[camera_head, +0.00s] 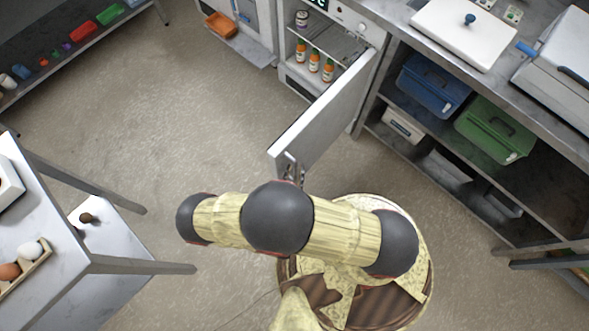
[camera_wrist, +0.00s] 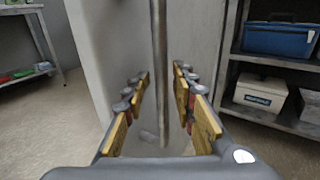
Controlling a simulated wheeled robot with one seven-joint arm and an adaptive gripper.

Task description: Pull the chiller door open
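The chiller (camera_head: 355,22) stands at the top of the head view, with its white door (camera_head: 325,118) swung wide out towards me. Bottles with orange labels (camera_head: 314,62) and a jar show on the racks inside. My gripper (camera_wrist: 160,105) is at the door's free edge. In the wrist view its two fingers are spread, with the vertical bar handle (camera_wrist: 159,60) running between them and gaps on both sides. The door's pale face (camera_wrist: 110,50) is behind the handle in that view. In the head view my arm hides most of the gripper.
A counter with a lower shelf holding a blue bin (camera_head: 432,85) and a green bin (camera_head: 495,130) is right of the door. A steel table (camera_head: 45,265) with eggs is at lower left. The floor (camera_head: 170,120) between is clear.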

